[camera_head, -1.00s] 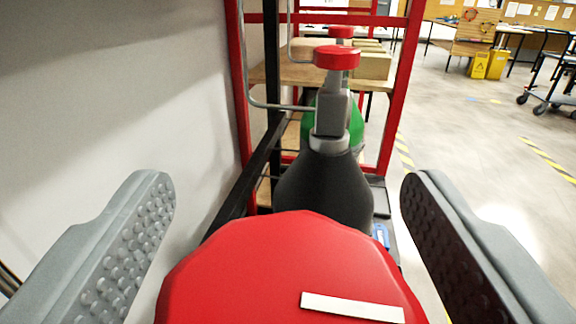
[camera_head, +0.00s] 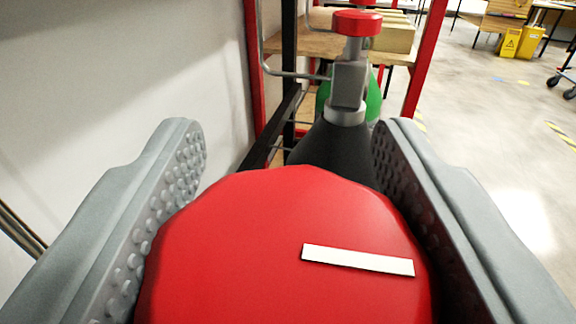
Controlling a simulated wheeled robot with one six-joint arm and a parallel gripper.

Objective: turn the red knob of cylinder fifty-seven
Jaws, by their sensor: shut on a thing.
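A large red knob (camera_head: 270,235) with a white bar mark (camera_head: 358,260) on its top fills the lower middle of the view. The white mark lies nearly level, tilted slightly down to the right. My gripper (camera_head: 290,150) is shut on the red knob, with one grey studded finger on its left side and one on its right. The cylinder under this knob is hidden, and I see no number on it.
Behind stands a dark cylinder (camera_head: 325,148) with a grey valve (camera_head: 349,85) and a smaller red knob (camera_head: 357,22). A red frame post (camera_head: 427,60) is to its right. A pale wall (camera_head: 110,70) is close on the left. Open floor (camera_head: 490,130) lies to the right.

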